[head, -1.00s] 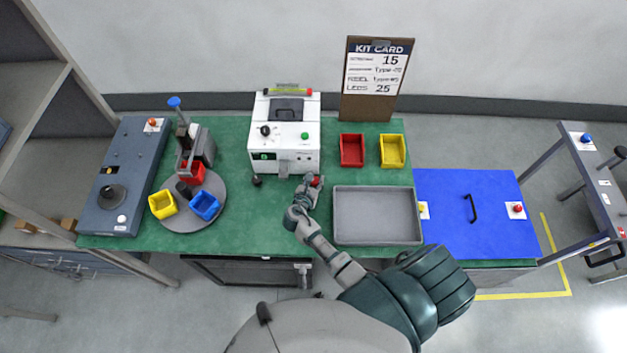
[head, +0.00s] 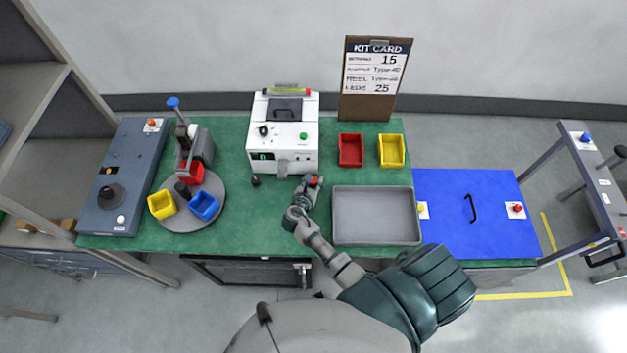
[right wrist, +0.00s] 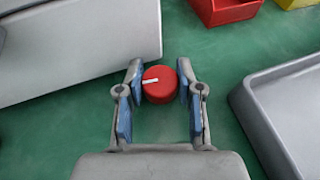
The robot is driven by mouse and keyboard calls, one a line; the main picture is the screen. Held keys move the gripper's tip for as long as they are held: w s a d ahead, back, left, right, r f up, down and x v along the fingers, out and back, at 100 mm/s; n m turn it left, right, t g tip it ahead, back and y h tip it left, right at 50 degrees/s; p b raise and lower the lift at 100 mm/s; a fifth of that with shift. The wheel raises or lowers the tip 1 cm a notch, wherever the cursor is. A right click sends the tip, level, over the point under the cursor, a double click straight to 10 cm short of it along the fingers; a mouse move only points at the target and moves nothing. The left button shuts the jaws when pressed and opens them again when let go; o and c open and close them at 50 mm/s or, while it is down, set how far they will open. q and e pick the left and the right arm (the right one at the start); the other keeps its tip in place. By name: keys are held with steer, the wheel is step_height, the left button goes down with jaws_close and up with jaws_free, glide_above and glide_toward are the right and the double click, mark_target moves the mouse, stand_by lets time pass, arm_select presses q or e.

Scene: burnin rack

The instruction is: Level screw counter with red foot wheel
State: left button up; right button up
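The screw counter (head: 271,150) is a white box at the back middle of the green table in the head view. Its white side also shows in the right wrist view (right wrist: 75,45). The red foot wheel (right wrist: 159,85), with a white mark on top, sits at its front right corner; it also shows in the head view (head: 316,181). My right gripper (right wrist: 159,80) has one finger on each side of the wheel; the fingertips are close to its sides, and I cannot tell if both touch. My left gripper is not in view.
A grey tray (head: 377,241) lies right of my right gripper. Red (head: 351,150) and yellow (head: 391,150) bins stand behind it. A dark knob (head: 256,181) is at the counter's front left. A round turntable (head: 180,222) with bins is further left.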

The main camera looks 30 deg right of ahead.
steer(key=o, duration=0.4)
steer(key=shift+s+a+f, duration=0.15)
steer(key=shift+s+f, duration=0.05)
steer(key=shift+f, duration=0.15)
steer(key=shift+o, duration=0.4)
steer(key=shift+w+r, duration=0.1)
steer(key=shift+r, duration=0.2)
steer(key=v, duration=1.2)
steer(key=shift+f, duration=0.1)
